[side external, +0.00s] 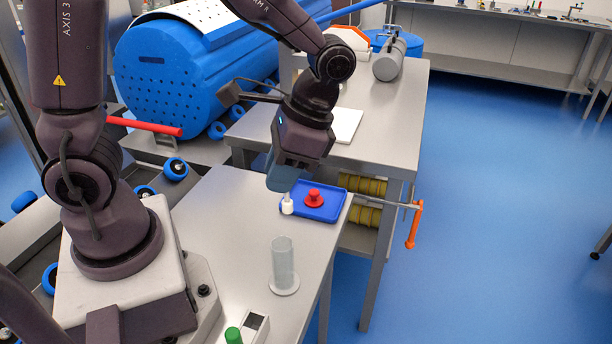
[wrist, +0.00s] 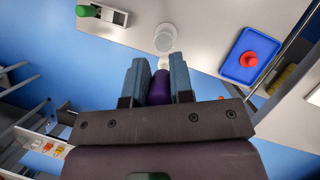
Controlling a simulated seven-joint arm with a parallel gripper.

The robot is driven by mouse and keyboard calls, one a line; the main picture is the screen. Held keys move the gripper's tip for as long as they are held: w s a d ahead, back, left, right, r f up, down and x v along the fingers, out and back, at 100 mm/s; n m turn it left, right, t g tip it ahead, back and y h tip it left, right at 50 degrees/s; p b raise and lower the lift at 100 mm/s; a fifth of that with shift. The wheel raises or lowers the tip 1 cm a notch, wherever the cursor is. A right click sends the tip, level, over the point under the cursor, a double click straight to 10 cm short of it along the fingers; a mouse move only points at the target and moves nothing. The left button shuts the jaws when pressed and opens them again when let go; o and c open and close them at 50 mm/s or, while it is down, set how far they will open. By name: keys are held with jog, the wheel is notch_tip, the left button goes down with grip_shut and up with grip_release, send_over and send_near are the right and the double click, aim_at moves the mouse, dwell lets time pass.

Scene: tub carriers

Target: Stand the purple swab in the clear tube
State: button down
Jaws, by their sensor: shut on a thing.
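The purple swab (wrist: 158,88) is upright between the two fingers of my gripper (wrist: 158,78) in the wrist view, and the gripper is shut on it. In the side view my gripper (side external: 284,180) is above the table, and a white end (side external: 287,205), apparently the swab's tip, sticks out below the fingers. The clear tube (side external: 283,262) stands upright on a round base, nearer the side camera than the gripper and apart from it. The tube also shows in the wrist view (wrist: 164,38), just beyond the fingertips. The swab's upper part is hidden by the gripper.
A blue tray (side external: 332,213) with a red knobbed piece (side external: 313,198) lies close beside the gripper. A green-capped item (side external: 233,335) and a small grey box (side external: 256,327) are at the table's near end. The tabletop around the tube is clear.

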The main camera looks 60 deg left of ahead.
jog(key=w+x, duration=0.1)
jog(key=x, duration=0.5)
jog(key=shift+d+f, duration=0.3)
jog(key=shift+f, duration=0.15)
jog(key=shift+f, duration=2.55)
dwell(2.7)
jog(key=shift+c, duration=1.8)
grip_release()
